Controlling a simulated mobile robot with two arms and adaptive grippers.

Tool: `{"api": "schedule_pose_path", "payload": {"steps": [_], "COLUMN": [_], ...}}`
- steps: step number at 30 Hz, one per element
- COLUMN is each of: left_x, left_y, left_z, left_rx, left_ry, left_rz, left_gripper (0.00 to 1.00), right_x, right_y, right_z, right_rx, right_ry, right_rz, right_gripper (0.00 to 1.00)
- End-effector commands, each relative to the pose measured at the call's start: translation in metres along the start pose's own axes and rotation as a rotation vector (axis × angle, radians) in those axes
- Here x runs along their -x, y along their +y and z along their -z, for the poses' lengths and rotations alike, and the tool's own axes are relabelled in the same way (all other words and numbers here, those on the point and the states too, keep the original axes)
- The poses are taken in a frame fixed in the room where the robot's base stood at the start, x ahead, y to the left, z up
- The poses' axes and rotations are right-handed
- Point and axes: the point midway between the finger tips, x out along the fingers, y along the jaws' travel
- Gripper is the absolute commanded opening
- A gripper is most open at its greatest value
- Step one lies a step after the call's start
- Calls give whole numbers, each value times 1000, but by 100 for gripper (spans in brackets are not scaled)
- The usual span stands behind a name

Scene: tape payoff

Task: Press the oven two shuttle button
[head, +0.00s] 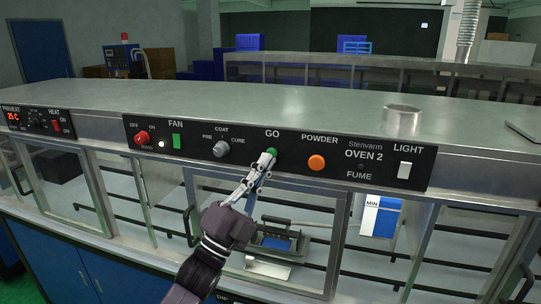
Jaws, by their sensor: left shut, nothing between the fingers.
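The OVEN 2 control panel (335,161) runs along the front edge of the metal hood. The green round button (272,151) under the GO label is on this panel, left of the orange POWDER button (317,162). My left gripper (267,158) is shut and empty, with its fingertips at the lower edge of the green button. They cover part of it. I cannot tell whether they touch it or whether it is pressed in. My right gripper is not in view.
A grey COAT selector knob (221,149), a green FAN switch (176,141) and a red knob (142,137) sit left of the GO button. A white LIGHT switch (404,170) is at the right. Glass-fronted door frames are below.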

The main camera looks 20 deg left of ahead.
Motion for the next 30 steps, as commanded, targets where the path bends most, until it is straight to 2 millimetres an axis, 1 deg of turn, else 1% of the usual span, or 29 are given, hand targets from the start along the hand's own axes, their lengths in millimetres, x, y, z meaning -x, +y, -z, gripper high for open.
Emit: {"api": "schedule_pose_path", "payload": {"steps": [9, 17, 30], "left_x": [0, -6, -7], "left_y": [1, 4, 5], "left_z": [-1, -4, -5], "left_rx": [0, 0, 0], "left_ry": [0, 0, 0], "left_rz": [0, 0, 0], "left_gripper": [0, 0, 0], "right_x": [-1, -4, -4], "right_y": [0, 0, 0], "right_z": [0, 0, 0], "right_rx": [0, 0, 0], "right_ry": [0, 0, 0], "right_rz": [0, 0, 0], "right_gripper": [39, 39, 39]}}
